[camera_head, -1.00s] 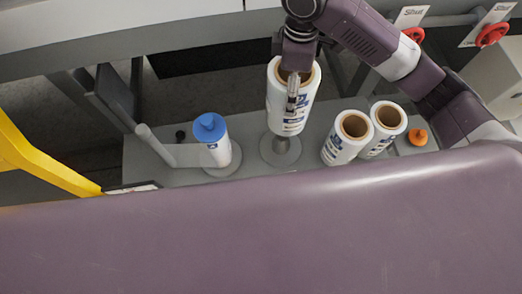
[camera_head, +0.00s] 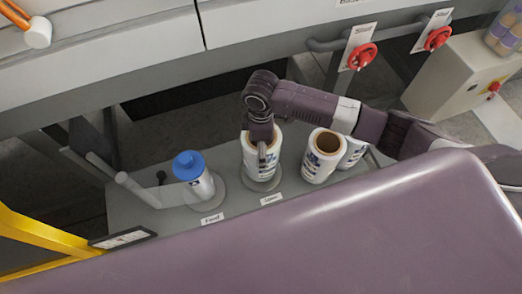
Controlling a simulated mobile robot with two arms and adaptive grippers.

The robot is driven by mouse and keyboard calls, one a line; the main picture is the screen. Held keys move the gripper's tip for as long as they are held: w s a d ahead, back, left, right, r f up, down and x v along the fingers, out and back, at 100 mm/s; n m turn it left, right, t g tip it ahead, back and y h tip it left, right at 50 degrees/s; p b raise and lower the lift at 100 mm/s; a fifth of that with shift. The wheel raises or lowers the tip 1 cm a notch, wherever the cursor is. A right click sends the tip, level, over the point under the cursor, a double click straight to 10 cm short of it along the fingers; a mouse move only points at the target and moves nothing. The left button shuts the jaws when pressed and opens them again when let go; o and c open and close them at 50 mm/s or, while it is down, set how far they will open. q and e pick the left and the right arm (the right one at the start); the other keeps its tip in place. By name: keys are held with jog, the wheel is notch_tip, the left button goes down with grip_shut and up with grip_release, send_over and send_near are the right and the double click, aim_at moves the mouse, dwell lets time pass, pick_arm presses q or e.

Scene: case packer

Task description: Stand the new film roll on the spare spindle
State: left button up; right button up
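The white film roll (camera_head: 251,150) with blue print stands upright on the spare spindle's round grey base (camera_head: 259,186), its bottom at or very near the base. The spindle post is hidden by the roll. My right gripper (camera_head: 262,150) comes from above at the roll's upper rim. One finger shows against the outside of the roll's wall. The other finger is hidden, and the gripper looks shut on the wall. My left gripper is not in view.
A thin roll with a blue cap (camera_head: 188,165) stands on the feed spindle to the left. Two more rolls (camera_head: 322,156) stand close on the right, one partly hidden. A grey bent bar (camera_head: 137,190) is at the left. Red valve handles (camera_head: 362,57) are at the back right.

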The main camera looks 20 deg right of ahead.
notch_tip(320, 180, down, 3)
jog(key=shift+f, duration=0.45)
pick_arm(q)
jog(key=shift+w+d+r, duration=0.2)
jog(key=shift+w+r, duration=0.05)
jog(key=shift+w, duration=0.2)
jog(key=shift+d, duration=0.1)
pick_arm(e)
jog(key=o, duration=1.9)
jog(key=shift+s+f, duration=0.1)
jog(key=shift+f, duration=0.05)
jog(key=shift+o, duration=0.2)
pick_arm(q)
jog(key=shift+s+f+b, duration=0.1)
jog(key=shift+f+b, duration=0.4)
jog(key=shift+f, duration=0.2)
pick_arm(e)
notch_tip(320, 180, up, 12)
